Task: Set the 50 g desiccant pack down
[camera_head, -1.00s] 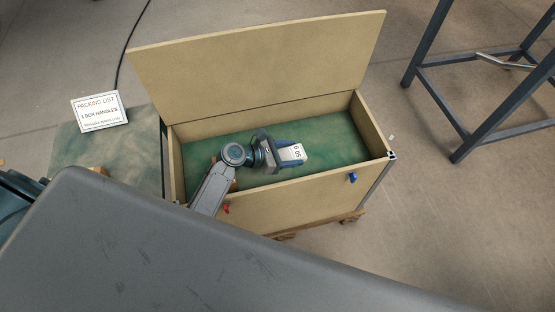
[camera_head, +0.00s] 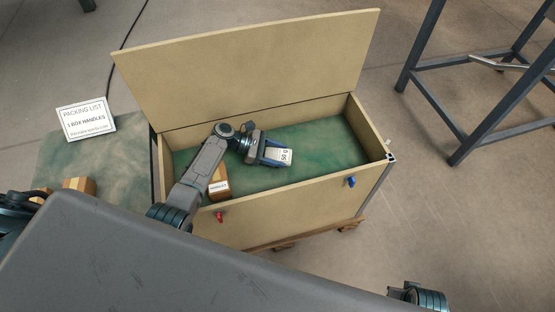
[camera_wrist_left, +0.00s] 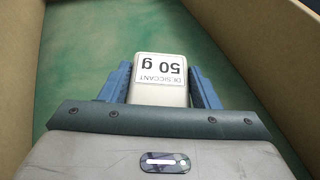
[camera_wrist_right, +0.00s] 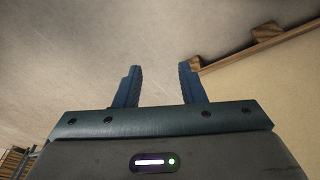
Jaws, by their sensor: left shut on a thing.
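The desiccant pack (camera_head: 285,157) is a small white block with a "50 g" label, inside the open wooden crate (camera_head: 285,200). In the left wrist view the pack (camera_wrist_left: 158,80) sits between the blue fingers, its label reading upside down. My left gripper (camera_head: 277,153) is shut on it, reaching over the crate's left part. The green crate floor (camera_wrist_left: 85,60) shows around the pack; I cannot tell whether the pack touches it. My right gripper (camera_wrist_right: 160,85) shows only in its own wrist view, its fingers apart with nothing between them.
A brown box labelled handles (camera_head: 219,185) stands in the crate's left end. The raised lid (camera_head: 250,70) is behind. Red (camera_head: 220,217) and blue (camera_head: 351,182) latches are on the front wall. A packing list sign (camera_head: 87,119) stands left. The crate's right floor is clear.

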